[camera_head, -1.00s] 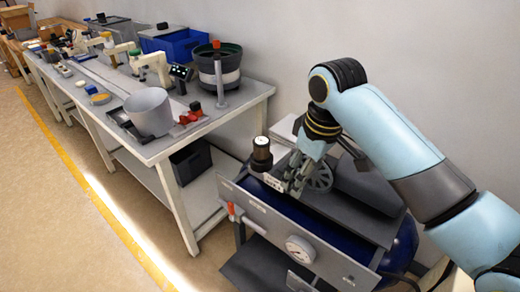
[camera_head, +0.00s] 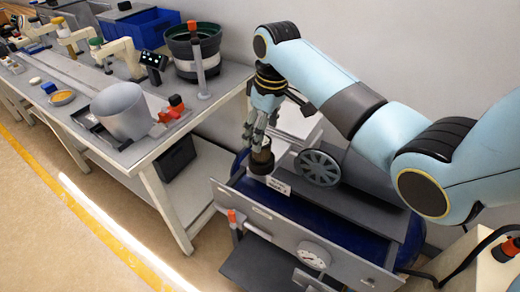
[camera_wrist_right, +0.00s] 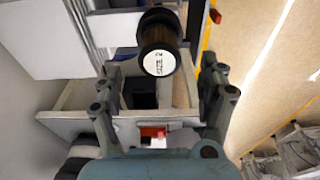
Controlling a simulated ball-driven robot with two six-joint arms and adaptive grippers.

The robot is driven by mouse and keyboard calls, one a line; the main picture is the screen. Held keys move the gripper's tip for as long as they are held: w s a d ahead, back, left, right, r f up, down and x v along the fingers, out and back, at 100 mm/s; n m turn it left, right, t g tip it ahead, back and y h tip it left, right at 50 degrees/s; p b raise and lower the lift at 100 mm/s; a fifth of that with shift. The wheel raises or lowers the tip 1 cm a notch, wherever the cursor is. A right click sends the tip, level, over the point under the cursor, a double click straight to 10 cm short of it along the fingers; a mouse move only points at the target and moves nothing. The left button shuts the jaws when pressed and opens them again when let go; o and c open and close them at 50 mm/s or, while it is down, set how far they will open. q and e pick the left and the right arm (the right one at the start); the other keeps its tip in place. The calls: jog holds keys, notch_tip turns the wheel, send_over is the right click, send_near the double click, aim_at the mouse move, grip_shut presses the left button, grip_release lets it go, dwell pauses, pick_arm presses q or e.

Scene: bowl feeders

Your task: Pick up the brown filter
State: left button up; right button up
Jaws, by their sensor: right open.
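The brown filter (camera_head: 262,161) is a short dark brown cylinder standing at the left end of the grey machine top. In the right wrist view the filter (camera_wrist_right: 158,45) shows its round white end marked "SIZE 2". My right gripper (camera_head: 254,133) points down at the filter, just above or around its upper part, and partly hides it. My left gripper is out of view.
A spoked grey wheel (camera_head: 317,168) stands close to the right of the filter. A gauge (camera_head: 313,256) sits on the machine front.

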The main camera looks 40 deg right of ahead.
aim_at(261, 153)
jog(key=shift+f, duration=0.35)
jog(key=shift+w+f, duration=0.1)
jog(key=shift+f, duration=0.3)
jog(key=f, duration=0.4)
jog(key=shift+w+a+f, duration=0.1)
jog(key=shift+w+f, duration=0.1)
jog(key=shift+f, duration=0.1)
jog(key=shift+c, duration=0.4)
jog(key=c, duration=0.4)
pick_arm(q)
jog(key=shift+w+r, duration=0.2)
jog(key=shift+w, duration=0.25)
pick_arm(e)
jog(key=c, duration=0.9)
jog(key=shift+r, duration=0.1)
